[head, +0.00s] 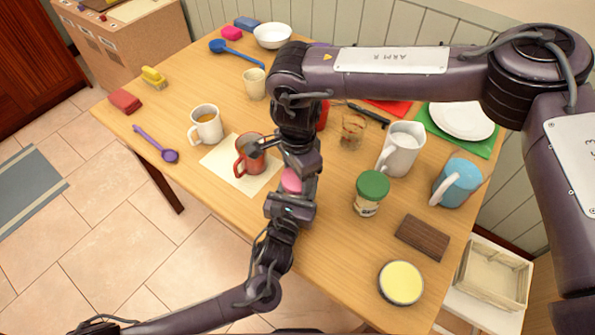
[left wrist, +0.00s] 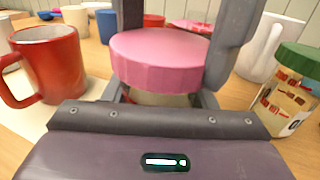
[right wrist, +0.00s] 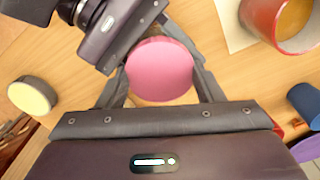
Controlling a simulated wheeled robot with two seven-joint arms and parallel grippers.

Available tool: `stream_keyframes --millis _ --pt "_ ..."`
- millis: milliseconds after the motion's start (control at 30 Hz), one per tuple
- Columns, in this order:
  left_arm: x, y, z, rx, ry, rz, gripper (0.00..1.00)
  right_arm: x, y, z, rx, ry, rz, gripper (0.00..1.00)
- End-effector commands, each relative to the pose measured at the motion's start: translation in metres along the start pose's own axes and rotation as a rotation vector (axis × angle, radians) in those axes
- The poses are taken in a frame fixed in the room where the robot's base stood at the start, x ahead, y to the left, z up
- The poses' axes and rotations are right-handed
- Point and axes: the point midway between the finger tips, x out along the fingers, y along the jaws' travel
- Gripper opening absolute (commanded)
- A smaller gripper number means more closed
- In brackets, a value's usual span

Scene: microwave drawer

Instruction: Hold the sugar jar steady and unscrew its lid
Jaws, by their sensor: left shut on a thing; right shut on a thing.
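The sugar jar shows mainly as its pink lid (head: 291,181), which sits between my two grippers at the table's front part. The lid also shows in the left wrist view (left wrist: 160,62) and in the right wrist view (right wrist: 160,70). My right gripper (head: 297,176) comes down from above, and its fingers are shut on the lid's sides. My left gripper (head: 289,195) reaches in from the front and is shut on the jar's body below the lid. The lid sits level on the jar in the left wrist view. Most of the jar's body is hidden by the fingers and lid.
A red mug (head: 250,158) stands close to the left on a cream mat (head: 222,158). To the right are a green-lidded jar (head: 370,190), a white pitcher (head: 402,150), a brown board (head: 422,238) and a yellow-topped round tin (head: 401,283). The table's front edge is near.

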Motion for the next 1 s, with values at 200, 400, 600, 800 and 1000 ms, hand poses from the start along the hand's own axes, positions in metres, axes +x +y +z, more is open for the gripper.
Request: stream_keyframes --millis 200,400,600,800,1000 --pt "0.000 0.000 0.000 0.000 0.000 0.000 0.00 -0.004 0.000 0.000 0.000 -0.001 0.000 0.33" --pt "0.000 0.000 0.000 0.000 0.000 0.000 0.00 -0.011 0.000 0.000 0.000 -0.001 0.000 0.33" --pt "0.000 0.000 0.000 0.000 0.000 0.000 0.00 -0.018 0.000 0.000 0.001 -0.001 0.000 0.33" --pt "0.000 0.000 0.000 0.000 -0.001 0.000 0.00 -0.022 0.000 0.000 0.001 -0.001 0.000 0.33" --pt "0.000 0.000 0.000 0.000 -0.001 0.000 0.00 -0.022 0.000 0.000 0.001 -0.001 0.000 0.33"
